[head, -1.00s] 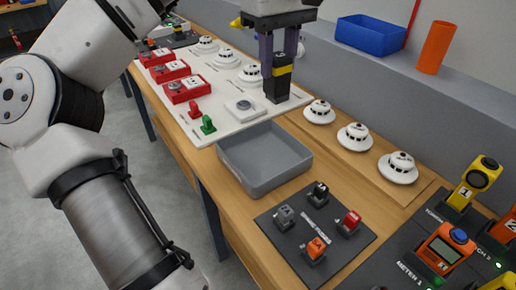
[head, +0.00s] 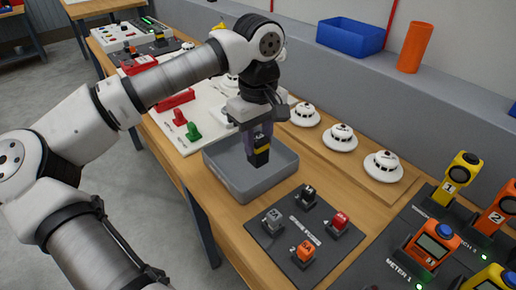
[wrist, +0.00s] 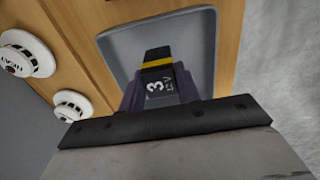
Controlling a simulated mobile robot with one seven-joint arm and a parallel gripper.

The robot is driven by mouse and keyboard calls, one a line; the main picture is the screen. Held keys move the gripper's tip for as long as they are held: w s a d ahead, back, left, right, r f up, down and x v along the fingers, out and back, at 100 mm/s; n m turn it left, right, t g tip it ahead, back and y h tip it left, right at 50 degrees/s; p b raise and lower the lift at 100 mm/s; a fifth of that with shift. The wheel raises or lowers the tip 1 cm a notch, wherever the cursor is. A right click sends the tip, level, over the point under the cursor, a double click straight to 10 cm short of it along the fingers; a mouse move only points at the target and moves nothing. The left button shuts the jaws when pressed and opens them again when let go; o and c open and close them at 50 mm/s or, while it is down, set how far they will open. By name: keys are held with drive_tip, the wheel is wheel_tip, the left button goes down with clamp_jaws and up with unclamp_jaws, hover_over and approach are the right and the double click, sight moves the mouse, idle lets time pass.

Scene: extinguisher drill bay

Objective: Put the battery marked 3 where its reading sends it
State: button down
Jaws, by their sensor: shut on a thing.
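The battery marked 3 (wrist: 158,82) is black with a yellow band and a white 3, with smaller lettering below that is hard to read. In the head view the battery (head: 259,157) hangs upright over the grey tray (head: 225,182). My gripper (head: 257,140) is shut on it, with its purple fingers on either side. In the wrist view the tray (wrist: 205,25) lies behind the battery's yellow-banded end. I cannot tell whether the battery touches the tray floor. The tray holds nothing else that I can see.
A dark pad (head: 268,236) with several small coloured blocks stands in front of the tray. White detectors (head: 340,138) line a wooden strip to the right. A white board (head: 170,122) lies behind. Meters and torches (head: 432,246) stand at the lower right.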

sight(258, 151)
drive_tip(key=shift+f, duration=1.7)
drive_tip(key=shift+f, duration=0.25)
drive_tip(key=c, duration=1)
unclamp_jaws()
drive_tip(key=shift+r, duration=0.1)
drive_tip(key=shift+r, duration=0.1)
wheel_tip(258, 151, up, 12)
drive_tip(key=shift+f, duration=0.1)
drive_tip(key=shift+d, duration=0.1)
